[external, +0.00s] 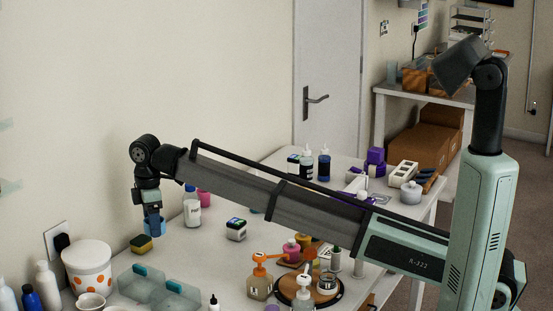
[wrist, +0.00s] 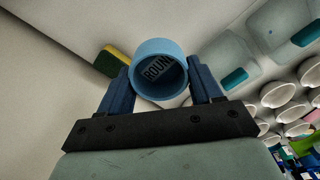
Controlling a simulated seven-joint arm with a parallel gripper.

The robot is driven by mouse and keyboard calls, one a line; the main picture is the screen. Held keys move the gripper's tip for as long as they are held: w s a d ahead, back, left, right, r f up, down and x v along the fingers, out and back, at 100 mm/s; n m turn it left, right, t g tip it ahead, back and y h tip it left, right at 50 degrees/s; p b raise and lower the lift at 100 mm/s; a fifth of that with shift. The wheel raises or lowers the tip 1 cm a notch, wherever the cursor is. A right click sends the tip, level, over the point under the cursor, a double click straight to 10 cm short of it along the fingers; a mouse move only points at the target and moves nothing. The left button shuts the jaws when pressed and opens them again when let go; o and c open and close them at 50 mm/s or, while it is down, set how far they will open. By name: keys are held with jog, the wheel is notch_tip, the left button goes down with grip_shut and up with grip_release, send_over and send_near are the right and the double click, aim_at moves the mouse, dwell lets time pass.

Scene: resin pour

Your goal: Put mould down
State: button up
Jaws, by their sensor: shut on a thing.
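The mould is a light blue round cup (external: 158,229) with an open top. In the wrist view the mould (wrist: 171,50) shows lettering on its inner bottom that reads "ROUN" in part. My gripper (external: 153,211) points down at the left of the table near the wall. In the wrist view its two dark blue fingers (wrist: 160,80) are shut on the mould, one on each side. The mould is close to the table by the sponge; I cannot tell whether its underside touches the surface.
A yellow and green sponge (external: 141,243) lies just left of the mould. Clear trays with teal parts (external: 160,288) lie in front. A white bottle (external: 192,208) and a pink container (external: 204,198) stand behind right. A polka-dot tub (external: 87,266) stands at left. Bare table lies right of the mould.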

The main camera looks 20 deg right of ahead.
aim_at(158, 265)
jog(key=shift+f, duration=5.05)
jog(key=shift+f, duration=0.15)
jog(key=o, duration=1.1)
jog(key=shift+c, duration=0.2)
notch_tip(158, 265, up, 12)
jog(key=shift+r, duration=0.2)
